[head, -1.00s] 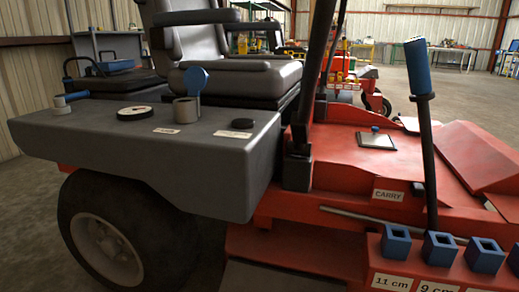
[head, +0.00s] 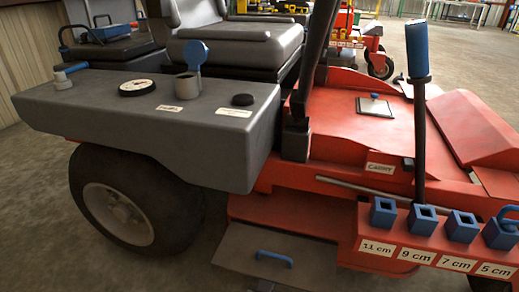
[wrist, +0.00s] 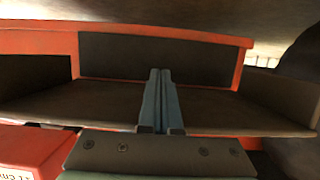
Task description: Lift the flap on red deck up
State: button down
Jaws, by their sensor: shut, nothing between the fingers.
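The flap (head: 235,252) is a flat grey plate at the lower edge of the red deck (head: 350,150) in the head view. It slopes outward and carries a blue bar handle (head: 275,257). In the wrist view a grey-brown plate (wrist: 230,108), apparently the flap, spans the picture before a dark panel framed in red. My gripper (wrist: 160,75) is shut and empty, its teal fingers side by side over that plate. I cannot tell whether they touch it. The handle cannot be made out in the wrist view.
A row of blue sockets with size labels stands on a red block (head: 420,240) at right. A blue-gripped lever (head: 418,80) rises behind it. A black wheel (head: 130,205) stands left of the flap.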

aim_at(274, 254)
jog(key=shift+r+p, duration=6.2)
jog(key=shift+r, duration=0.05)
jog(key=shift+f, duration=0.1)
jog(key=shift+w+d+b, duration=0.15)
jog(key=shift+w+b, duration=0.2)
jog(key=shift+w+d+f+b, duration=0.1)
jog(key=shift+w+d+b, duration=0.15)
jog(key=shift+w+b, duration=0.45)
jog(key=shift+w+d+r+b, duration=0.1)
jog(key=shift+w+d+b, duration=0.25)
jog(key=shift+w, duration=0.5)
jog(key=shift+w+d+f+b, duration=0.1)
jog(key=shift+w+d+b, duration=0.05)
jog(key=shift+w+b, duration=0.6)
jog(key=p+v, duration=0.2)
jog(key=shift+s+a+f+p, duration=0.1)
jog(key=shift+s+p, duration=0.2)
jog(key=shift+p, duration=0.1)
jog(key=s+p, duration=0.1)
jog(key=s+a+p, duration=0.1)
jog(key=s, duration=0.1)
jog(key=shift+s, duration=0.1)
jog(key=s+a+p, duration=0.2)
jog(key=s+p, duration=0.2)
jog(key=s, duration=0.3)
jog(key=shift+s+a+p, duration=0.25)
jog(key=shift+s+p, duration=0.1)
jog(key=shift+s, duration=0.05)
